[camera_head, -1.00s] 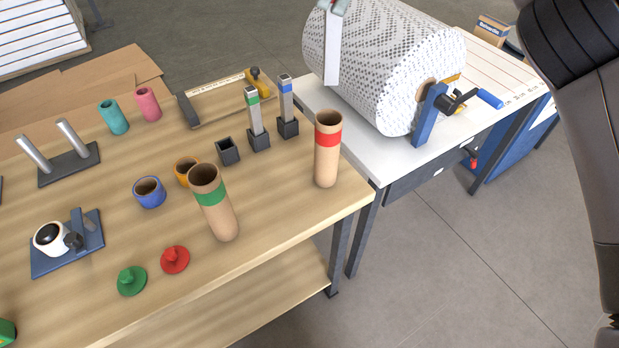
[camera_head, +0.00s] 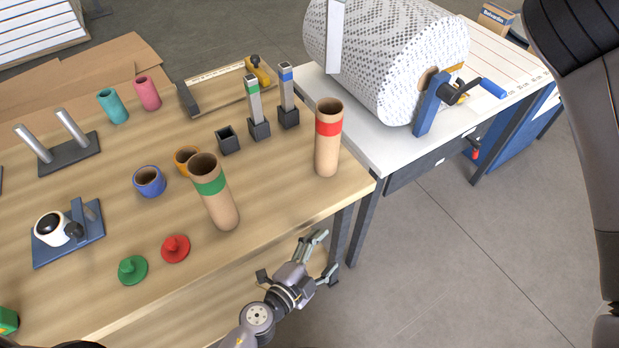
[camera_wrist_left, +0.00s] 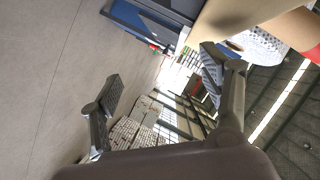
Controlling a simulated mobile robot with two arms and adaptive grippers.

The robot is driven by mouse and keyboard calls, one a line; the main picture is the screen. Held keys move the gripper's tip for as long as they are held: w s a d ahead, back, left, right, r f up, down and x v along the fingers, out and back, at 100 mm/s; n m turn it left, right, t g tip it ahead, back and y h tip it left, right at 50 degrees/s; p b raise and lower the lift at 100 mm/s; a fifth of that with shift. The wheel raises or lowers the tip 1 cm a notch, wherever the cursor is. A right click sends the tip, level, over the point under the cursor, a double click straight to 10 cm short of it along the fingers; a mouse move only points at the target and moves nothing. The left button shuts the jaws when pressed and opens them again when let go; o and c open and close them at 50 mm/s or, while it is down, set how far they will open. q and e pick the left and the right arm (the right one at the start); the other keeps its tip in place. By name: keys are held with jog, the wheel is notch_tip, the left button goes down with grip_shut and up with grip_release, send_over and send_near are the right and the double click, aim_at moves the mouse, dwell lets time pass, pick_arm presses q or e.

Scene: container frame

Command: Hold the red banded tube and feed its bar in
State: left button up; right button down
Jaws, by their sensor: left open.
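The red banded tube (camera_head: 328,151), tan cardboard with an open top, stands upright near the table's right corner. Its tan side and red band also show at the right edge of the left wrist view (camera_wrist_left: 296,30). My left gripper (camera_head: 326,255) is open and empty, in front of the table edge and below the tube; its spread fingers also show in the wrist view (camera_wrist_left: 160,95). A pale bar (camera_head: 334,40) hangs upright before the perforated roll, its top cut off by the picture edge. My right gripper is out of view.
A green banded tube (camera_head: 215,195) stands left of the red one. Blue (camera_head: 287,88) and green (camera_head: 253,98) marked bars stand in black sockets beside an empty socket (camera_head: 228,140). Red (camera_head: 175,249) and green (camera_head: 132,270) lids lie near the front edge.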

pick_arm(q)
notch_tip(320, 180, up, 2)
jog(key=r, duration=0.1)
jog(key=n+t+y, duration=0.3)
jog(key=n+t, duration=0.2)
jog(key=n, duration=0.9)
send_near(323, 150)
jog(key=w, duration=0.1)
jog(key=x, duration=1.2)
jog(key=shift+s+d, duration=0.1)
jog(key=shift+d, duration=0.05)
jog(key=c, duration=1.4)
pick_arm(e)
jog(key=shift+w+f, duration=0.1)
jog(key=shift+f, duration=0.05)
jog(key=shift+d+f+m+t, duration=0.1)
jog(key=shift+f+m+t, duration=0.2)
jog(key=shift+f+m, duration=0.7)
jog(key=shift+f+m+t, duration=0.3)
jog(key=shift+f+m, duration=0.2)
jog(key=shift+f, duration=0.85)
